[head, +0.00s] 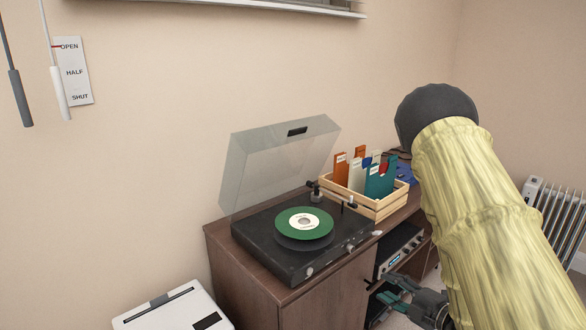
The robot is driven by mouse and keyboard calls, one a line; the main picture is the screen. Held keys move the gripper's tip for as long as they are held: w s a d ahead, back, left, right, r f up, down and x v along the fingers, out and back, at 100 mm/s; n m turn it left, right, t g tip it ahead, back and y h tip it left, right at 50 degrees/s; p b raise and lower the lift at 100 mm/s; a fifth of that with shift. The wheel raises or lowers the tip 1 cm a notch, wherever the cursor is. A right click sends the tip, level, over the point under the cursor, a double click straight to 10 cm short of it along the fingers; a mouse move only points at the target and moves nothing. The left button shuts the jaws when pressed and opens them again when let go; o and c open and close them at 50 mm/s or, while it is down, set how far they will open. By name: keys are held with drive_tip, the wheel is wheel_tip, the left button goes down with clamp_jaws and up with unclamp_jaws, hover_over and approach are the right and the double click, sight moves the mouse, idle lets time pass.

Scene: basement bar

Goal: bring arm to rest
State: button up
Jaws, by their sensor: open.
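My arm, in a pale yellow covering with a dark rounded joint, rises on the right side of the head view. My gripper (393,289) shows at the bottom, just right of centre, in front of the cabinet's open shelves. Its fingers point left and are apart, with nothing seen between them. My forearm hides part of the link behind the gripper. I cannot tell how close the fingertips are to the cabinet front.
A white appliance (180,307) stands lower left; a radiator (560,212) is far right.

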drive_tip(key=s+a+f+m+g+h+p, duration=0.2)
drive_tip(key=s+f+m+g+h+p, duration=0.45)
drive_tip(key=s+f+m, duration=0.85)
drive_tip(key=s+a+f+m+g+p, duration=0.1)
drive_tip(key=s+f+m+g, duration=0.1)
drive_tip(key=s, duration=0.5)
drive_tip(key=s+a+f+m+g+h, duration=0.1)
drive_tip(key=s+a+m+g, duration=0.1)
drive_tip(key=s, duration=0.6)
drive_tip(key=s+a+f+m+g+p, duration=0.1)
drive_tip(key=s+a+f+m+g, duration=0.1)
drive_tip(key=s, duration=0.6)
drive_tip(key=shift+a+f+g+p, duration=0.15)
drive_tip(key=shift+f+g+p, duration=0.2)
drive_tip(key=shift+g, duration=0.3)
drive_tip(key=shift+m+h, duration=0.3)
drive_tip(key=shift+h, duration=0.05)
